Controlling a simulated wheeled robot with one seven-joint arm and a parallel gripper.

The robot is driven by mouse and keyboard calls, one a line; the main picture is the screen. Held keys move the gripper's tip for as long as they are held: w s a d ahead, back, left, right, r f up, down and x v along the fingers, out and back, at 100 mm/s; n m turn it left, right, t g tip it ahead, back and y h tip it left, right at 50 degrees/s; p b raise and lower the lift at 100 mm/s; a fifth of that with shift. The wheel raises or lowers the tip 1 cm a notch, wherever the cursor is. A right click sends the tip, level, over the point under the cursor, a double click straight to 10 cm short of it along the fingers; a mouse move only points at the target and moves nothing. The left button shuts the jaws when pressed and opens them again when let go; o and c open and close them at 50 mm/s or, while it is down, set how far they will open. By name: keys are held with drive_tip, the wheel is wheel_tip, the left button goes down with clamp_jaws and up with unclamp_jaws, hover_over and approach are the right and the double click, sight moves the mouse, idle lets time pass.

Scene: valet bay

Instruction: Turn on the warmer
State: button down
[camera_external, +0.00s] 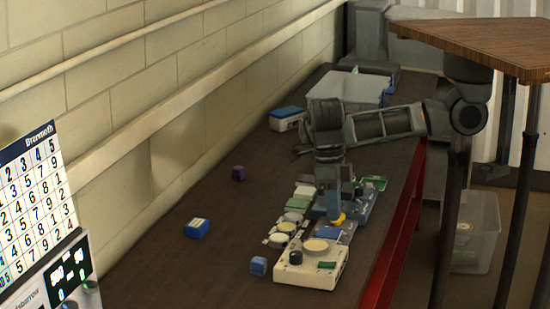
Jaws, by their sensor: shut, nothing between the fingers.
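A cream unit (311,275) stands at the near end of a row of devices on the dark bench. It has a round tan plate, a dark knob (296,258) and a green patch (327,265) on top. It may be the warmer, but I cannot tell for sure, and no lit indicator is clear. My gripper (334,212) points down over the middle of the row, beyond the cream unit, close to a yellow part (338,219). It is shut and empty. Whether it touches anything is not clear. My gripper and wrist hide part of the devices behind.
A blue block (197,228), a purple cube (238,173) and a small blue-grey cube (258,266) lie on the bench (190,270). A grey box (345,90) and a blue-lidded container (287,119) stand farther back. The wall bounds the left; bench space left of the row is mostly clear.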

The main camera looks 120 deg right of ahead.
drive_tip(key=h, duration=0.1)
hover_over(327, 263)
drive_tip(key=shift+w+d+r+g, duration=0.1)
drive_tip(key=shift+w+d+g, duration=0.05)
drive_tip(key=shift+w+g, duration=0.2)
drive_tip(key=f, duration=0.4)
drive_tip(key=s+a+f, duration=0.1)
drive_tip(key=f, duration=0.9)
drive_tip(key=shift+s+a, duration=0.15)
drive_tip(key=shift+s+a+f, duration=0.1)
drive_tip(key=shift+s+f, duration=0.05)
drive_tip(key=shift+f, duration=0.15)
drive_tip(key=shift+w+d+r+p, duration=0.1)
drive_tip(key=shift+w+d+p, duration=0.25)
drive_tip(key=shift+w+d, duration=0.3)
